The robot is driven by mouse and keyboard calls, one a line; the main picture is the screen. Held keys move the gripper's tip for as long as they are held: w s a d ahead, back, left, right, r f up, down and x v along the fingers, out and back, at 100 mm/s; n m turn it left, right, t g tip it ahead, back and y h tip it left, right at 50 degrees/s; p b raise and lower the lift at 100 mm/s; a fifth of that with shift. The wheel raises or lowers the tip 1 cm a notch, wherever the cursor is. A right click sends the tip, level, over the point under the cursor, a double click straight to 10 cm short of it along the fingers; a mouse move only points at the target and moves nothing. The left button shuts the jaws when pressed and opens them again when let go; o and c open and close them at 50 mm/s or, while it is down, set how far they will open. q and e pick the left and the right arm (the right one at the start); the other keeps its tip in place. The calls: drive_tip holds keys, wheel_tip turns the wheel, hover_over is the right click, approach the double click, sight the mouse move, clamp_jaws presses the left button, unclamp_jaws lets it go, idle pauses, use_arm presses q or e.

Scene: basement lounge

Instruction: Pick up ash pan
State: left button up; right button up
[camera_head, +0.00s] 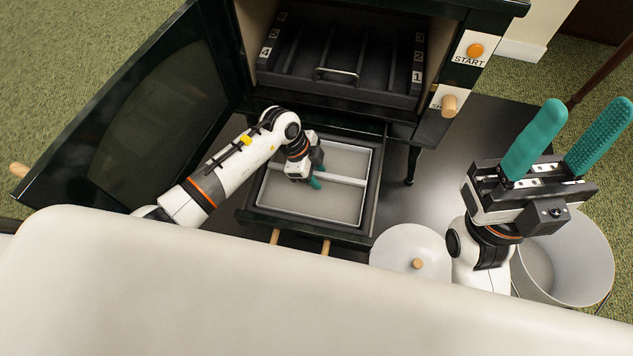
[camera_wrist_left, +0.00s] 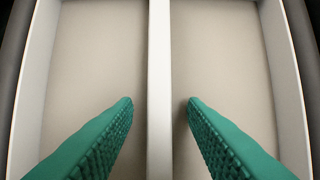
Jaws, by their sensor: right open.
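The ash pan (camera_head: 305,206) is a shallow light grey rectangular tray with a bar across its middle. It sits inside the pulled-out dark drawer (camera_head: 380,185) under the stove. My left gripper (camera_head: 315,181) reaches down over the pan at the bar and partly hides it. In the left wrist view, the pan's bar (camera_wrist_left: 159,60) runs between the two teal fingers of my left gripper (camera_wrist_left: 159,103). The fingers are open, one on each side of the bar, with gaps to it. My right gripper (camera_head: 585,125) is open and empty, pointing up at the right.
The stove's glass door (camera_head: 150,125) stands open at the left. A dark rack with a handle (camera_head: 335,73) is in the chamber above. A lidless grey bucket (camera_head: 580,260) stands at the right, with a round lid (camera_head: 405,245) beside it. The drawer has wooden front handles (camera_head: 325,247).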

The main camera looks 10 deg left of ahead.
use_arm(q)
drive_tip(key=shift+f, duration=0.2)
clamp_jaws()
drive_tip(key=shift+r, duration=0.1)
